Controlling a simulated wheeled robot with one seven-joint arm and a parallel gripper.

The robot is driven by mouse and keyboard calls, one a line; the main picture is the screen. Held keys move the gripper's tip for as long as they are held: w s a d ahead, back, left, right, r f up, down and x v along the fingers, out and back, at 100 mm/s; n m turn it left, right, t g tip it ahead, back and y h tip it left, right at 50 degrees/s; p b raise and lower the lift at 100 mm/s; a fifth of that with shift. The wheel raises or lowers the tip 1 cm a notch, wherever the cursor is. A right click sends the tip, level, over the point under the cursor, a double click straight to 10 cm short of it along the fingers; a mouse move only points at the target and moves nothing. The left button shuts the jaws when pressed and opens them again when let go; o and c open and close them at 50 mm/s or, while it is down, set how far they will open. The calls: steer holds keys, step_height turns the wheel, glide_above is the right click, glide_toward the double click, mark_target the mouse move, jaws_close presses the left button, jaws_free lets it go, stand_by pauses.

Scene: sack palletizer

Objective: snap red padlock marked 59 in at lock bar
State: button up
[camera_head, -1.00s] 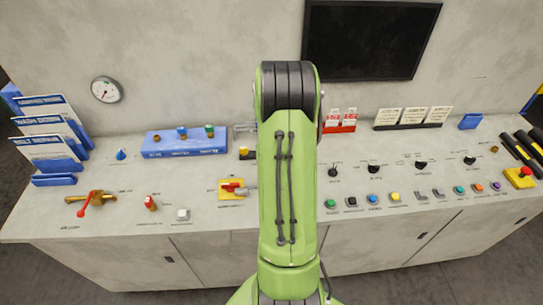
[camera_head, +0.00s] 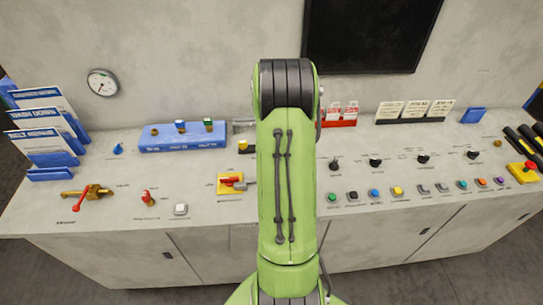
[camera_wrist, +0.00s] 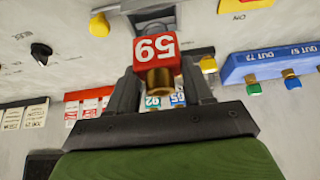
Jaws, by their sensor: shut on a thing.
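The red padlock marked 59 (camera_wrist: 156,47) shows in the wrist view, its number upside down, with a brass part (camera_wrist: 160,78) on the near side. My gripper (camera_wrist: 160,88) is shut on it, one dark finger on each side. A grey metal piece (camera_wrist: 150,8) with a dark recess lies just beyond the padlock; I cannot tell whether they touch or whether this is the lock bar. The shackle is not clearly seen. In the head view my green arm hides the gripper and padlock. A yellow plate with a red handle and grey bar (camera_head: 231,183) sits left of the arm.
A blue rack (camera_head: 182,135) with several coloured knobs stands left of my arm. Red tags (camera_head: 342,115) and white cards (camera_head: 415,111) stand behind. Buttons and dark knobs (camera_head: 375,162) fill the right side. A red-handled brass valve (camera_head: 87,196) is at left.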

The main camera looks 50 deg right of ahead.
stand_by(0.4)
steer(key=shift+f+b, duration=1.1)
steer(key=shift+b, duration=0.1)
steer(key=shift+f+b, duration=0.9)
steer(key=shift+s+a+f+b, duration=0.15)
steer(key=shift+a+f+b, duration=0.1)
steer(key=shift+f+b, duration=0.35)
stand_by(1.1)
steer(key=o, duration=1.1)
steer(key=shift+o, duration=0.2)
steer(key=shift+r, duration=0.1)
steer(key=shift+d+r, duration=0.1)
